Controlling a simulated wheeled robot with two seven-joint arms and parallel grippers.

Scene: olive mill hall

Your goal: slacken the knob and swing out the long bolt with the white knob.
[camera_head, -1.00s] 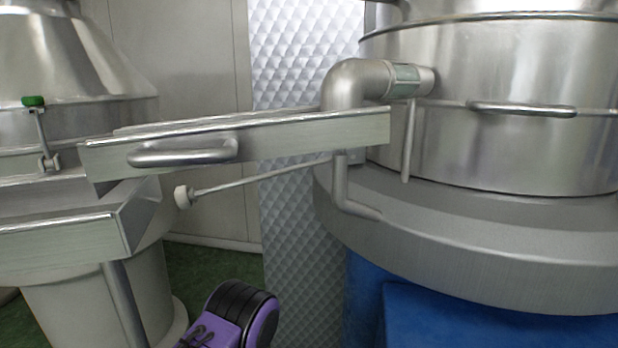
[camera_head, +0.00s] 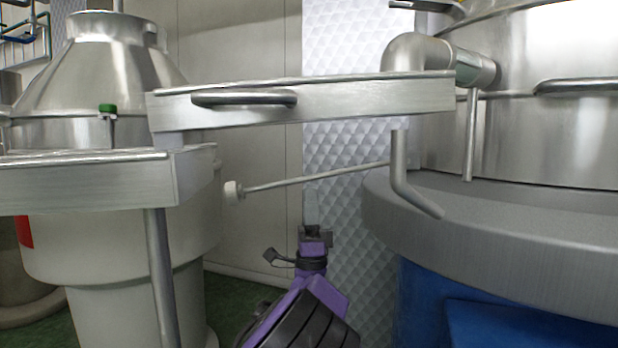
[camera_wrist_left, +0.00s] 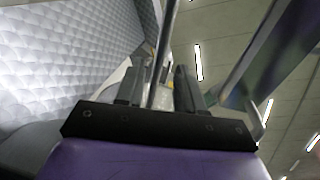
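The long bolt (camera_head: 330,175) is a thin grey rod running slightly downhill to the left, below the steel trough. Its white knob (camera_head: 233,191) is on the left end. Its right end meets the bent pipe by the large drum, and how it is fixed there is hidden. My left gripper (camera_head: 311,207), on a purple wrist, points upward just below or in front of the rod, right of the knob. In the left wrist view its two dark fingers (camera_wrist_left: 160,88) stand apart, and a thin rod shows between them in the picture. Contact cannot be told. My right gripper is not in view.
The steel trough (camera_head: 350,101) with a bar handle lies above the bolt. A lower trough (camera_head: 90,185) on a post stands left. A green knob (camera_head: 107,108) sits on the left machine. The wide drum rim (camera_head: 480,235) and blue base (camera_head: 425,310) fill the right.

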